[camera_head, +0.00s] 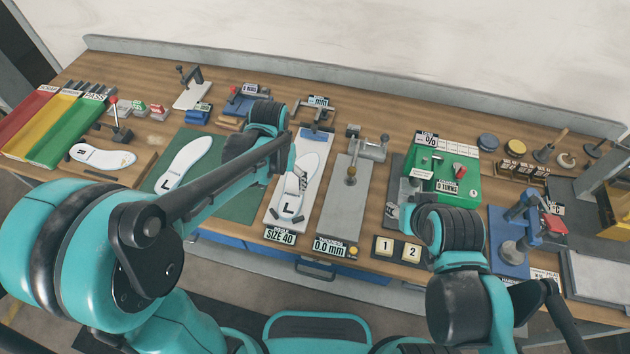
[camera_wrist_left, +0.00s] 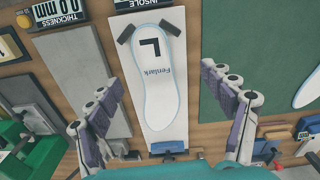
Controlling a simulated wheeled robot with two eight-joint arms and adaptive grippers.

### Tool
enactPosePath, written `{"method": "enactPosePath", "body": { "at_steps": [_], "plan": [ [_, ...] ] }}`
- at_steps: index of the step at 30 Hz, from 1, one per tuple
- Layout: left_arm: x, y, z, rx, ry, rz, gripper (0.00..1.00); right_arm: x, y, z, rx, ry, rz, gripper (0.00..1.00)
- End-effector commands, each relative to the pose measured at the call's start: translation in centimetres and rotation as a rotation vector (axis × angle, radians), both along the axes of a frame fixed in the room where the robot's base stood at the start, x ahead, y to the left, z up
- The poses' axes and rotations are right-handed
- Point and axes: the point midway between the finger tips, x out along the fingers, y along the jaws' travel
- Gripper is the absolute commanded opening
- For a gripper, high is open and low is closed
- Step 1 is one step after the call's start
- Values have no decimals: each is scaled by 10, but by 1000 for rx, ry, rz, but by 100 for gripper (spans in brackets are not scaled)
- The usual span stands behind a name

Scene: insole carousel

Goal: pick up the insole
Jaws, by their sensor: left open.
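A white insole marked L (camera_head: 307,163) lies on a pale size 40 board (camera_head: 276,216) in the middle of the bench. In the left wrist view the insole (camera_wrist_left: 158,90) shows almost whole, with a dark L and the word Fenlark. My left gripper (camera_head: 300,180) is above this board, open and empty. In the wrist view its fingers stand apart on either side of the insole. Another L insole (camera_head: 187,160) lies on the green mat (camera_head: 240,190), and a third insole (camera_head: 103,157) lies at the left. My right gripper does not show.
A grey thickness plate (camera_head: 338,215) with a post stands just right of the size 40 board. Red, yellow and green bins (camera_head: 70,135) are at the far left. A green device (camera_head: 455,185) and a blue press (camera_head: 512,238) stand at the right.

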Motion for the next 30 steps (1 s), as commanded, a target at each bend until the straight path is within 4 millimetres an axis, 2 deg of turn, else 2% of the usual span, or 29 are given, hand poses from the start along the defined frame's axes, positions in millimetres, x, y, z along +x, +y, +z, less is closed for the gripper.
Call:
{"method": "enactPosePath", "body": {
  "at_steps": [14,21,24,29,30],
  "plan": [
    [3,-6,-45,5,30,-6,81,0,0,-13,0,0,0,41],
    [2,-8,-81,5,29,-6,81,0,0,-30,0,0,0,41],
    [2,-8,-87,5,29,-6,81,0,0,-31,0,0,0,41],
    [2,-8,-86,5,29,-6,81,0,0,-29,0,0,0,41],
    [2,-8,-85,5,29,-6,76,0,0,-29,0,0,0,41]
  ]
}}
